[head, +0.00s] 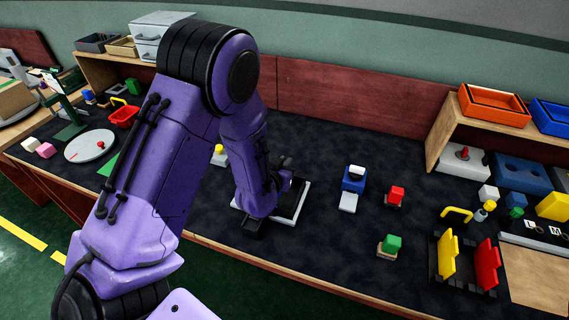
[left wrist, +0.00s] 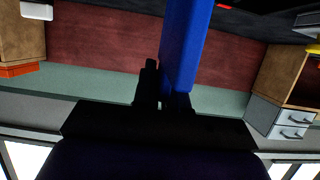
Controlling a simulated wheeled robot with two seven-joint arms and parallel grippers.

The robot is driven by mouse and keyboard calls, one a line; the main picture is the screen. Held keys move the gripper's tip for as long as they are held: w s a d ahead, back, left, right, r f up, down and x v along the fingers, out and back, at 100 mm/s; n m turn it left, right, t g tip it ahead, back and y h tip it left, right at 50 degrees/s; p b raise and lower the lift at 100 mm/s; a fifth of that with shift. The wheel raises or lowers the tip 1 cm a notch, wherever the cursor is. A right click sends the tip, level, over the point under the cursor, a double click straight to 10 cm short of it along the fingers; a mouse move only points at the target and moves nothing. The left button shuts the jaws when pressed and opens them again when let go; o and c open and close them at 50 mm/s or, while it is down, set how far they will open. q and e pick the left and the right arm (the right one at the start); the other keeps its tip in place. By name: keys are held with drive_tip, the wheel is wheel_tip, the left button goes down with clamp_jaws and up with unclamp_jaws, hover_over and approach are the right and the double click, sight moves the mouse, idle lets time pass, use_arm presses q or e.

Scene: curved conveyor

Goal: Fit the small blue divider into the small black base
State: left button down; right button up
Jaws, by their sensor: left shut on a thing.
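My purple left arm reaches down over the table, and its dark gripper (head: 262,220) is low over the middle. In the left wrist view the gripper (left wrist: 168,98) is shut on a long, flat blue divider (left wrist: 184,45). The divider is hidden behind the arm in the head view. A black piece (head: 293,197), seemingly the small black base, lies on a pale plate (head: 304,206) right beside the gripper. The arm covers part of it, so I cannot tell whether divider and base touch. My right gripper is not in view.
A black rack with yellow and red panels (head: 470,292) is at the front right. A wooden shelf (head: 446,130) stands behind. Dark table between these is clear.

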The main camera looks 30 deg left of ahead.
use_arm(q)
drive_tip(key=shift+f+b, duration=1.55)
drive_tip(key=shift+f, duration=0.5)
drive_tip(key=c, duration=1.1)
unclamp_jaws()
drive_tip(key=v, duration=0.7)
drive_tip(key=shift+s+r, duration=0.1)
drive_tip(key=shift+r, duration=0.05)
drive_tip(key=p+v, duration=0.3)
drive_tip(key=p, duration=0.1)
drive_tip(key=shift+s+p, duration=0.15)
drive_tip(key=shift+p, duration=0.25)
drive_tip(key=shift+d, duration=0.1)
